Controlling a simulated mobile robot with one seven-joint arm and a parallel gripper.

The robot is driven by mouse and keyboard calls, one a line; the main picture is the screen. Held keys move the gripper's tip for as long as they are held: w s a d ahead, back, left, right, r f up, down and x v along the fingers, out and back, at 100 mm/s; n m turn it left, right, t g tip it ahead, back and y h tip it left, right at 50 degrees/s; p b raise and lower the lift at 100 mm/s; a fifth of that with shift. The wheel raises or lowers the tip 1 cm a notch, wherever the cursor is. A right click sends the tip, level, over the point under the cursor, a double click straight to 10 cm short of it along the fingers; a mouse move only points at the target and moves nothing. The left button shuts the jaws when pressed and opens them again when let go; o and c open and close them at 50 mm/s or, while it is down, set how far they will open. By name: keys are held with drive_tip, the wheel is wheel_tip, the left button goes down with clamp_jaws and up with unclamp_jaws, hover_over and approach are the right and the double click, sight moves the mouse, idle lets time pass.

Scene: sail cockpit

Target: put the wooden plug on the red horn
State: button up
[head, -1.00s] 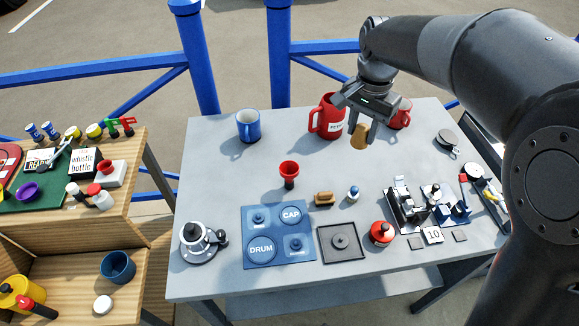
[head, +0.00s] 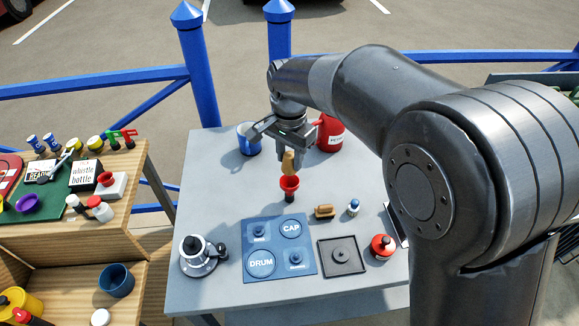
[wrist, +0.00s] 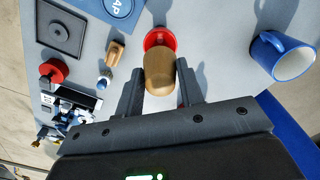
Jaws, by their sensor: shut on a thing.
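The wooden plug (head: 288,162) is a tan, rounded piece held between the fingers of my gripper (head: 290,154). It also shows in the wrist view (wrist: 160,72), between the two dark fingers. The red horn (head: 289,184) stands upright on the grey table, with a flared red mouth and a dark lower part. In the head view the plug is just above the horn's mouth. In the wrist view the horn's red rim (wrist: 160,38) shows past the plug, which hides part of it. I cannot tell whether plug and horn touch.
A blue mug (head: 248,138) and a red mug (head: 330,134) stand behind. A blue mat (head: 280,270), a small wooden block (head: 324,211), a dark square tray (head: 342,256) and a red pot (head: 382,247) lie in front. A silver winch (head: 198,256) stands front left.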

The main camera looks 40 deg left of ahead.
sight(289, 168)
drive_tip(key=shift+f, duration=2)
drive_tip(key=shift+f, duration=0.1)
drive_tip(key=o, duration=1)
wheel_tip(289, 168, up, 12)
drive_tip(key=shift+r, duration=0.1)
